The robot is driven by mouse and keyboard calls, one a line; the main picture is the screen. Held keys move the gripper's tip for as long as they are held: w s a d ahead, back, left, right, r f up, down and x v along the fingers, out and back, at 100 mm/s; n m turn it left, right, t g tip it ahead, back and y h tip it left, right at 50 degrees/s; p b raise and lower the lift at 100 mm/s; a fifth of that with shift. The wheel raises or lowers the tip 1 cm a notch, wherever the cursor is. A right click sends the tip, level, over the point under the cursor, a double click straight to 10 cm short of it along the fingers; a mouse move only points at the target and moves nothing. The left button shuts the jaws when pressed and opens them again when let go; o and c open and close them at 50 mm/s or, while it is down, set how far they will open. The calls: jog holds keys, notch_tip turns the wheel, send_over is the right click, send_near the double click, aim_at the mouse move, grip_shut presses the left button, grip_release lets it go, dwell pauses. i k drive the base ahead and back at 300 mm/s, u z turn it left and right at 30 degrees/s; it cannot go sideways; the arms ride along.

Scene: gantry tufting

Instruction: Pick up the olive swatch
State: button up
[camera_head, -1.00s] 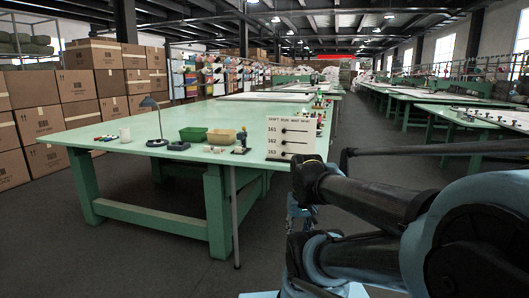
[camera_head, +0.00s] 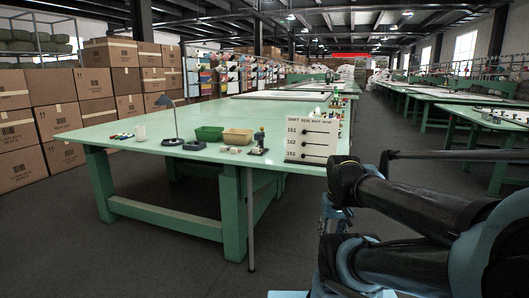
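I cannot make out an olive swatch for certain. Small coloured pieces (camera_head: 121,136) lie at the left end of the green table (camera_head: 150,152), too small to tell apart. My arm, black and blue, fills the lower right, in front of the table's near right corner. The fingers of my gripper do not show, and I see nothing held.
On the table stand a white cup (camera_head: 140,133), a dark lamp (camera_head: 174,124), a green bin (camera_head: 209,133), a tan bin (camera_head: 238,136) and a white sign board (camera_head: 311,139). Stacked cartons (camera_head: 100,95) line the left. Dark floor (camera_head: 70,235) is clear at front left.

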aim_at(255, 150)
jog(key=u, duration=0.05)
jog(key=i, duration=0.85)
